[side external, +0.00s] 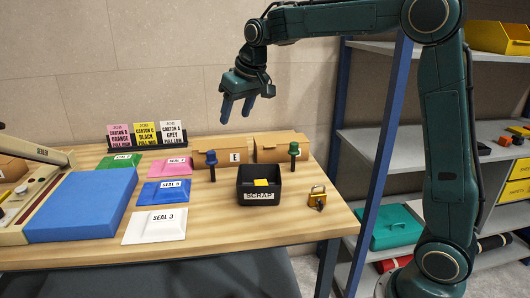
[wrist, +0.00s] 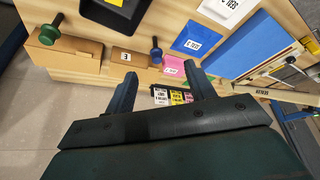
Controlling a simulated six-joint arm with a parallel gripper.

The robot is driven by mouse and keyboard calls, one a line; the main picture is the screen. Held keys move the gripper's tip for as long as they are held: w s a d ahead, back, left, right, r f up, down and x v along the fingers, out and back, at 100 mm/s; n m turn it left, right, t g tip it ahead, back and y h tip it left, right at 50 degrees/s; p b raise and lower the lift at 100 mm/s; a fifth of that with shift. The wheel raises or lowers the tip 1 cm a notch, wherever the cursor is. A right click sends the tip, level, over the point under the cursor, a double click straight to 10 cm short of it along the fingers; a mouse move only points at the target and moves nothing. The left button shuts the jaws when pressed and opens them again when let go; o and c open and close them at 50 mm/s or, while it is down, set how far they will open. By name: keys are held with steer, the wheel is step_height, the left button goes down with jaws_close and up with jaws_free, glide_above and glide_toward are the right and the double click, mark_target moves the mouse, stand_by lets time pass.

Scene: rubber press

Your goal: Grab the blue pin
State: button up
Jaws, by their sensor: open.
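The blue pin (side external: 211,163) stands upright on the wooden table, with a blue knob on top and a dark shaft below. It stands in front of a cardboard box marked E. In the wrist view the blue pin (wrist: 156,53) shows beyond my fingers, between them and a little toward the top. My gripper (side external: 236,112) is open and empty, well above the table's back edge, higher than the pin and apart from it. In the wrist view my gripper (wrist: 160,85) has its two fingers spread.
A green pin (side external: 294,154) stands to the right, past the black SCRAP bin (side external: 259,196). A padlock (side external: 317,196) lies at the right. Seal packets (side external: 155,226) and a blue slab (side external: 82,206) lie left. A card rack (side external: 147,145) stands at the back.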

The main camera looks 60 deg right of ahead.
glide_toward(210, 152)
steer(key=r, duration=0.2)
steer(key=shift+s+d+f+m, duration=0.1)
steer(key=shift+s+f+m, duration=0.1)
steer(key=shift+s+m, duration=0.1)
steer(key=shift+x, duration=6.9)
steer(key=shift+s, duration=0.15)
steer(key=shift+c, duration=0.2)
steer(key=c, duration=0.9)
steer(key=shift+r, duration=0.15)
step_height(210, 152, up, 20)
